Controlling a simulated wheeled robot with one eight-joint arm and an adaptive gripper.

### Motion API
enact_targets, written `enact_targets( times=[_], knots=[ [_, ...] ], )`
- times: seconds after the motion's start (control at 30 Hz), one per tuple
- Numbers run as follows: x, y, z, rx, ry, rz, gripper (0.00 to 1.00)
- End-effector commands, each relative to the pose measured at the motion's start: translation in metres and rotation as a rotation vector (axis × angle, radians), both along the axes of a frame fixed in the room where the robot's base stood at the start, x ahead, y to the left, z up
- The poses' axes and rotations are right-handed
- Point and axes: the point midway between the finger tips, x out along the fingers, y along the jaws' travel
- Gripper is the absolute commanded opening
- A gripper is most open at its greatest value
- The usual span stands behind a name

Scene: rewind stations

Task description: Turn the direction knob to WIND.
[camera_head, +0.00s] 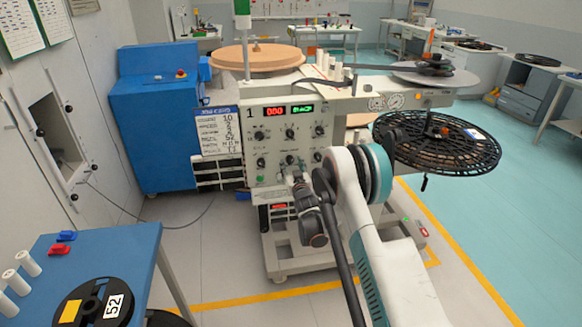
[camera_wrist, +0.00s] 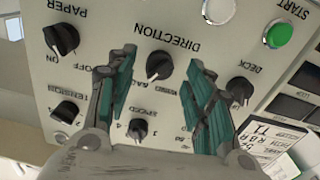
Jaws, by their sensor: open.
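The direction knob (camera_wrist: 160,65) is black and round, under an upside-down DIRECTION label in the wrist view. Its white pointer mark points down-left, toward a partly hidden label that looks like BACK. My gripper (camera_wrist: 161,62) is open, with one green-padded finger on each side of the knob. The knob sits between the fingertips with a gap on both sides, and I see no contact. In the head view my gripper (camera_head: 294,180) is close to the lower part of the control panel (camera_head: 250,168).
Other controls are close by: the PAPER knob (camera_wrist: 62,39), the DECK knob (camera_wrist: 239,91), the speed knob (camera_wrist: 137,129), the tension knob (camera_wrist: 66,111) and the green START button (camera_wrist: 279,35). In the head view, a green display (camera_head: 299,108) appears to read BACK. A black reel (camera_head: 440,145) stands right.

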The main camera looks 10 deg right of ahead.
Motion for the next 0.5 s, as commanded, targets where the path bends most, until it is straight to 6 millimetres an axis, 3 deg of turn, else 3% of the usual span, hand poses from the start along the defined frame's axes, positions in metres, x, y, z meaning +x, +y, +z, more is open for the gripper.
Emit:
enact_targets(
  times=[0.2,0.5],
  knots=[
    [0.019,0.000,0.000,-0.001,0.000,0.000,0.48],
    [0.022,0.000,0.001,-0.001,0.000,0.000,0.48]
  ],
)
